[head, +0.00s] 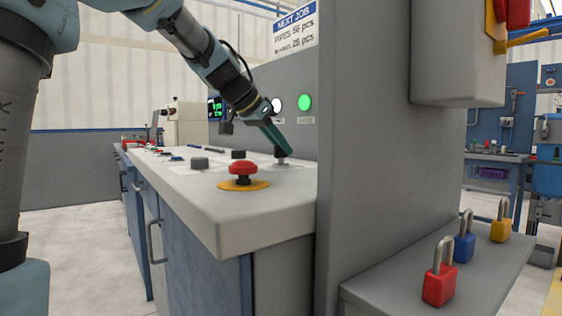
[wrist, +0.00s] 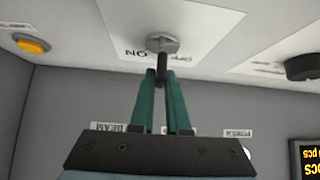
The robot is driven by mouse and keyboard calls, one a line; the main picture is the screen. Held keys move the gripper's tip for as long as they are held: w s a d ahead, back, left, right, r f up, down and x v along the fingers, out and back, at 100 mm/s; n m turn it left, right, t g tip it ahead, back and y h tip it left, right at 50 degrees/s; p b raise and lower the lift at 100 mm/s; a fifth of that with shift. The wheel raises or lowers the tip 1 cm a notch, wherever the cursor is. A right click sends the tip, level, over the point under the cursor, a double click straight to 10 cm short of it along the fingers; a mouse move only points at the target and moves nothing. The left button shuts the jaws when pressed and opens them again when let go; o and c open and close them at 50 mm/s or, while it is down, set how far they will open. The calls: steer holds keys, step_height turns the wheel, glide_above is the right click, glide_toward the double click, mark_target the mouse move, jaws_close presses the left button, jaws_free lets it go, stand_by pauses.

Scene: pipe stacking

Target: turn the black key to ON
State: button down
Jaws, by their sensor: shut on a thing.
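The black key (wrist: 161,71) stands in a round metal switch (wrist: 162,44) on a white label plate (wrist: 195,20). The label appears upside down in the wrist view, with ON on the picture's left and a second, less legible word on the right. My gripper (wrist: 161,76) has its two teal fingers shut on the key, one on each side. In the head view the gripper (head: 283,147) comes down at a slant onto the key switch (head: 282,160) at the back right of the console top. Which mark the key points at cannot be told.
A red mushroom button (head: 243,169) on a yellow base stands near the console's front edge. Black knobs (head: 238,154) are close by. A grey upright panel (head: 370,150) stands right of the switch. A green lamp (head: 305,102) is lit on the back wall. Padlocks (head: 440,275) sit on a right shelf.

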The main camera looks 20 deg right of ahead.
steer(key=shift+w+f+m+g, duration=0.1)
steer(key=shift+m+g, duration=0.7)
steer(key=shift+m, duration=0.2)
steer(key=m+g, duration=0.2)
steer(key=shift+m, duration=0.4)
steer(key=m+g+p, duration=0.2)
steer(key=m, duration=0.1)
steer(key=shift+r+g, duration=0.25)
steer(key=shift+g, duration=0.05)
steer(key=shift+f+m+g+y+p, duration=0.15)
steer(key=shift+m+g+y+p, duration=0.45)
steer(key=shift+m+p, duration=0.4)
steer(key=c, duration=0.9)
jaws_free()
